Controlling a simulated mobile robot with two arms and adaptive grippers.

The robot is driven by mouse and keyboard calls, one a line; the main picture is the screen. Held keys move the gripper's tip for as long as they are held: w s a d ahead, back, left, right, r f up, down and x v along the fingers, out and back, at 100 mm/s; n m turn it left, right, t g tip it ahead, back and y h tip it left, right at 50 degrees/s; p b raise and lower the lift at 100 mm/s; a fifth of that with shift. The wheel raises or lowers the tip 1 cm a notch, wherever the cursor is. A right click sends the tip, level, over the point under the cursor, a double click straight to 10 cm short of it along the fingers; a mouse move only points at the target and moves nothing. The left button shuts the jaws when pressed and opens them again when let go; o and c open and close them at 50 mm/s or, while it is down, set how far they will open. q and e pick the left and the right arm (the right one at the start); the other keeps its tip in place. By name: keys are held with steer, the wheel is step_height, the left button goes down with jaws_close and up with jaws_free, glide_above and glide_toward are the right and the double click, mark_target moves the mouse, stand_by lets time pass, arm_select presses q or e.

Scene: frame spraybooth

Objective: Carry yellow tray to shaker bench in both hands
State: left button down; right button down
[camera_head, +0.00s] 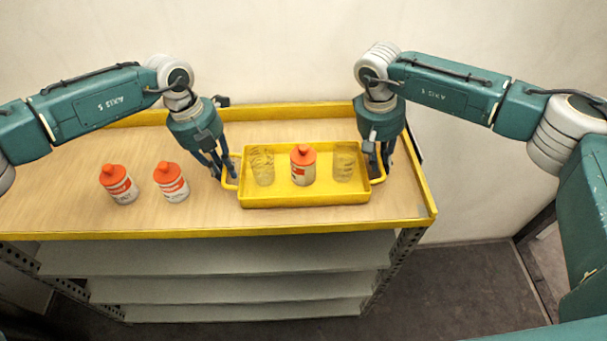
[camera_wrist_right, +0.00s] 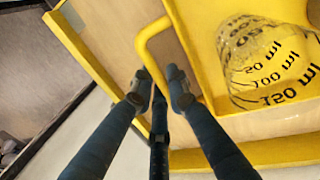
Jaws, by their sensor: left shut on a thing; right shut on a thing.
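The yellow tray (camera_head: 305,199) is on or just above the wooden top of a yellow-edged shelf unit; I cannot tell which. It holds a bottle with an orange cap (camera_head: 303,165) between two clear measuring cups (camera_head: 262,165) (camera_head: 343,162). My left gripper (camera_head: 226,174) is shut on the tray's left handle. My right gripper (camera_head: 379,174) is shut on the right handle (camera_wrist_right: 145,42), its fingers also showing in the right wrist view (camera_wrist_right: 160,92). A graduated cup (camera_wrist_right: 268,62) shows inside the tray there. I cannot identify the shaker bench in these views.
Two more orange-capped bottles (camera_head: 118,184) (camera_head: 171,182) stand left of the tray on the shelf unit's top (camera_head: 60,190). A pale wall (camera_head: 280,50) is close behind. Dark floor (camera_head: 465,285) is open to the right of the unit.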

arm_select(q)
steer(key=shift+r, duration=0.2)
arm_select(e)
steer(key=shift+r, duration=0.15)
